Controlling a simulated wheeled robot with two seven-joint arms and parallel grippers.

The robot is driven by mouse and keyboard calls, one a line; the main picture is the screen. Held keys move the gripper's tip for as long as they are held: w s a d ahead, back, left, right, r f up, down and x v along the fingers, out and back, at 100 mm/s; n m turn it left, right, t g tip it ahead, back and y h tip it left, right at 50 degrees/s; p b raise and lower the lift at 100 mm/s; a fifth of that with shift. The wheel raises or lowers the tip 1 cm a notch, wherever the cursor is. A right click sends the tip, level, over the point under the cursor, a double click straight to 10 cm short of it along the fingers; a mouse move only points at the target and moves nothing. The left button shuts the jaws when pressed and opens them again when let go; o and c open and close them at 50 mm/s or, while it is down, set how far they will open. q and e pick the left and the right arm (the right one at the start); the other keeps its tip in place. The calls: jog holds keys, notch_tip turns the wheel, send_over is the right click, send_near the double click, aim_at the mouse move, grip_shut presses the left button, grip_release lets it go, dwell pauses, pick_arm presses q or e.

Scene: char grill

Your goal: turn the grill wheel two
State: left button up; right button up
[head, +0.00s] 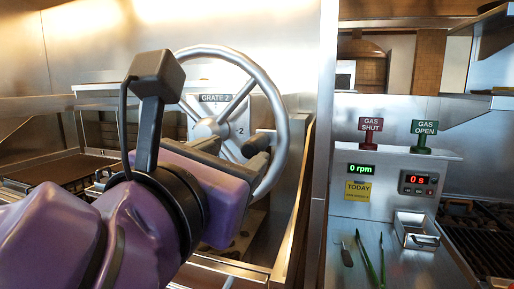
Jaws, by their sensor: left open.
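The grill wheel (272,88) is a large grey metal hand wheel with spokes, standing upright at the centre left. A "GRATE 2" label (215,98) shows on the panel at its hub, with a "-2" mark lower right. My left gripper (246,150), on its purple arm, is in front of the wheel's lower right part, and its dark fingers are open near the right rim. I cannot tell whether they touch or straddle the rim. My wrist hides the wheel's lower left. My right gripper is out of view.
Right of a metal post, a steel console has a red "GAS SHUT" lever (371,125), a green "GAS OPEN" lever (424,128), a "0 rpm" display (361,168) and a red timer (418,182). Tongs (368,262) and a small metal tray (417,230) lie below. Grill grates (488,242) are far right.

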aim_at(256, 136)
pick_arm(q)
jog(key=p+x, duration=0.3)
jog(key=x, duration=0.6)
jog(key=shift+w+d+f, duration=0.2)
jog(key=shift+w+d, duration=0.05)
jog(key=shift+w, duration=0.3)
grip_shut()
